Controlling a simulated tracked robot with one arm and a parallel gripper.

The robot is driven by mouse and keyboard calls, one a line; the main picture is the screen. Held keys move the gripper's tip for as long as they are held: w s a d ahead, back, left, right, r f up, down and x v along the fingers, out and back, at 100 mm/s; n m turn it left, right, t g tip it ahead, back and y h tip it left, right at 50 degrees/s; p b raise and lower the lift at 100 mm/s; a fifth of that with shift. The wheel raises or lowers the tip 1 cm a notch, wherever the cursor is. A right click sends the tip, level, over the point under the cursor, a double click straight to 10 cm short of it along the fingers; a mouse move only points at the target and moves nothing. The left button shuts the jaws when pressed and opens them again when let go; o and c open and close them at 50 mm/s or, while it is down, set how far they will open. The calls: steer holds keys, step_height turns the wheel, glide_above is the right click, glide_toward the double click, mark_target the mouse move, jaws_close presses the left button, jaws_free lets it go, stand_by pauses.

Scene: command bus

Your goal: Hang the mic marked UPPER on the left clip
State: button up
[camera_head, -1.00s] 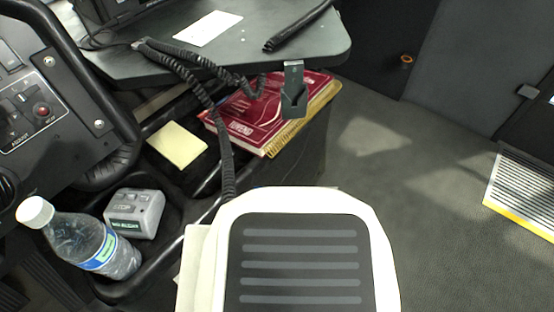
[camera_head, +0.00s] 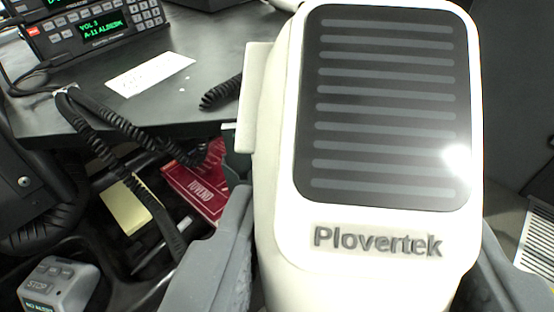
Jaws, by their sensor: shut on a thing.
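A white microphone (camera_head: 385,230) with a black slatted grille and the name Plovertek fills the middle and right of the view, upright and close to the camera. My gripper (camera_head: 365,225) is shut on it, with one grey finger at each side of its lower body. No UPPER mark shows on the face I see. The clip on the desk's front edge, clear in the earlier frame, is now almost wholly hidden behind the microphone. Only a small dark piece (camera_head: 236,165) shows by its left side, and I cannot tell if it is the clip.
A radio (camera_head: 95,30) with a green display stands on the dark desk (camera_head: 215,55), near a white paper slip (camera_head: 150,73). A coiled cord (camera_head: 110,140) hangs over the desk edge. Below are a red book (camera_head: 198,190), yellow notes (camera_head: 127,208) and a grey STOP box (camera_head: 58,285).

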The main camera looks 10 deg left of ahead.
steer(key=shift+w+a+f+n+t+y+b, duration=0.6)
steer(key=shift+w+a+f+t+y, duration=0.75)
steer(key=shift+f+t, duration=1.4)
steer(key=shift+w+a+f+n+t+y+b, duration=0.8)
steer(key=shift+a+f+t, duration=0.9)
steer(key=shift+f+t, duration=1)
steer(key=w+a+f+b, duration=0.1)
steer(key=w+f+b, duration=0.2)
steer(key=w+b, duration=0.3)
steer(key=shift+w+a+g+b, duration=0.2)
steer(key=shift+w+g+b, duration=0.15)
steer(key=shift+w, duration=0.2)
steer(key=shift+f+m, duration=0.1)
steer(key=shift+m, duration=0.2)
steer(key=shift+w+f, duration=0.1)
steer(key=shift+f, duration=0.05)
steer(key=shift+f, duration=0.75)
steer(key=shift+f, duration=0.35)
